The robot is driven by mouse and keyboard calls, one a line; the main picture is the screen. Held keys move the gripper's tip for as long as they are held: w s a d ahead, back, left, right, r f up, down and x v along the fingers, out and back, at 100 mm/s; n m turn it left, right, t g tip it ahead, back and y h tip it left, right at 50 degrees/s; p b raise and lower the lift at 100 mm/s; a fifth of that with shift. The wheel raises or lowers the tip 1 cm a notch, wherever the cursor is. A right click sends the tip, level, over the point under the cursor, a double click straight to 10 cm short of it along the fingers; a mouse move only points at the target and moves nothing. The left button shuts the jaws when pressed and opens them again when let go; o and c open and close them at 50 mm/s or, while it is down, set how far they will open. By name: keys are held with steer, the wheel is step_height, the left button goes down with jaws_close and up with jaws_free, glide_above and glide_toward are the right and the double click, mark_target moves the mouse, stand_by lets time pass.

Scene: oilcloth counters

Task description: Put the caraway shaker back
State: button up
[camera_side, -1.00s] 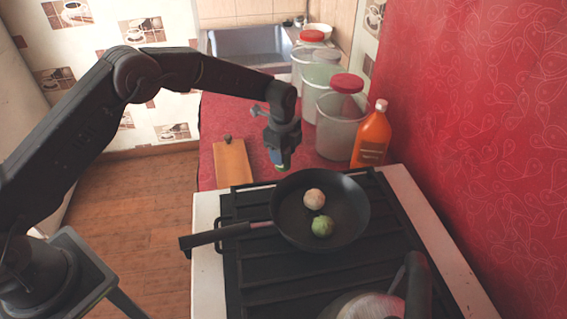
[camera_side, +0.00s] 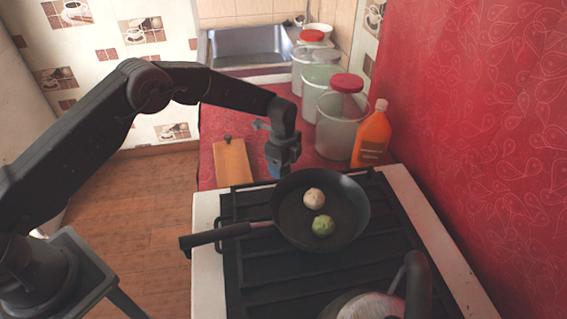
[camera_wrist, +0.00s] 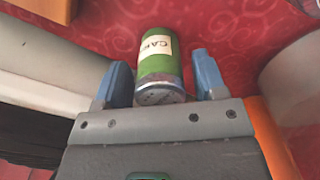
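The caraway shaker (camera_wrist: 158,62) is green with a cream label whose letters read upside down in the wrist view, and a grey perforated end towards my gripper (camera_side: 279,170). It lies between the two blue fingers, with a narrow gap on each side, so my gripper looks open around it. Red counter cloth shows behind the shaker; whether its far end touches the cloth cannot be told. In the side view my gripper points down just behind the pan (camera_side: 358,232), and I cannot make out the shaker there.
The pan on the stove holds two round items (camera_side: 314,198). A wooden board (camera_side: 232,162) lies left of my gripper. Several clear jars, one with a red lid (camera_side: 347,83), and an orange bottle (camera_side: 372,137) stand to the right. A kettle (camera_side: 370,306) is in front.

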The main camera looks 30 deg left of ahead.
steer(key=shift+o, duration=0.2)
step_height(320, 180, up, 12)
steer(key=shift+r, duration=0.2)
stand_by(0.3)
steer(key=shift+r, duration=0.1)
steer(key=s+a+r+n+t, duration=0.1)
steer(key=s+a+r+n, duration=0.25)
steer(key=s+r, duration=0.45)
steer(key=s+a+r+n+t, duration=0.2)
steer(key=s+r+n, duration=0.35)
steer(key=r, duration=0.35)
steer(key=s+a+n+t, duration=0.2)
steer(key=s+n, duration=0.7)
steer(key=s, duration=1.3)
steer(key=shift+a+f+t, duration=0.3)
steer(key=shift+a, duration=0.15)
steer(key=shift+s, duration=0.1)
